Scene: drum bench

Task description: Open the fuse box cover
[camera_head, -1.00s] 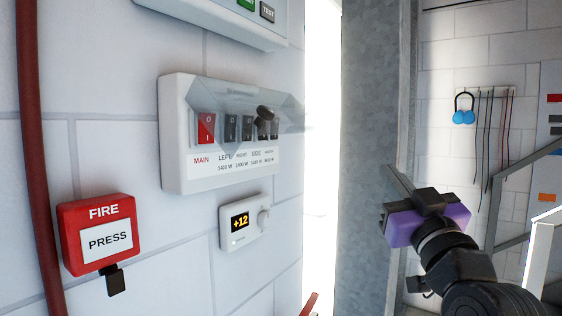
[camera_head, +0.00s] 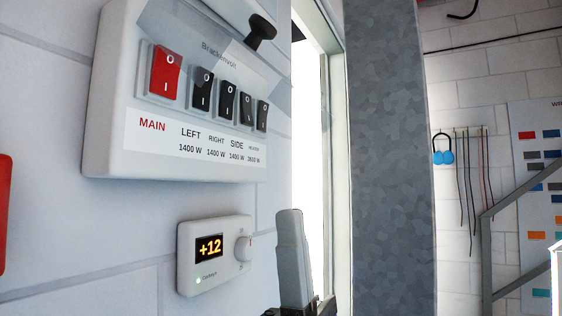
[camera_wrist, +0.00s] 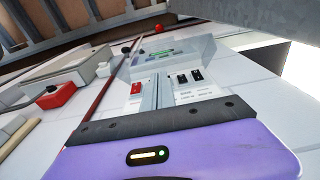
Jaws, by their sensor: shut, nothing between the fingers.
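The white fuse box (camera_head: 105,135) is on the wall at upper left in the head view, with a red MAIN switch (camera_head: 164,73) and several black switches. Its clear cover (camera_head: 215,38) stands raised and tilted out above the switches, with a black knob (camera_head: 261,30) at its outer edge. How far it is open is hard to tell. My gripper (camera_head: 289,215) is shut and empty, pointing up below and right of the box, apart from the knob. The wrist view shows the box (camera_wrist: 207,76) beyond the shut fingers (camera_wrist: 169,92).
A white thermostat (camera_head: 213,278) reading +12 is on the wall left of my gripper. A red fire button shows at the left edge (camera_head: 4,210). A grey metal column (camera_head: 390,150) stands to the right beyond a bright opening. Blue ear protectors (camera_head: 443,157) hang farther back.

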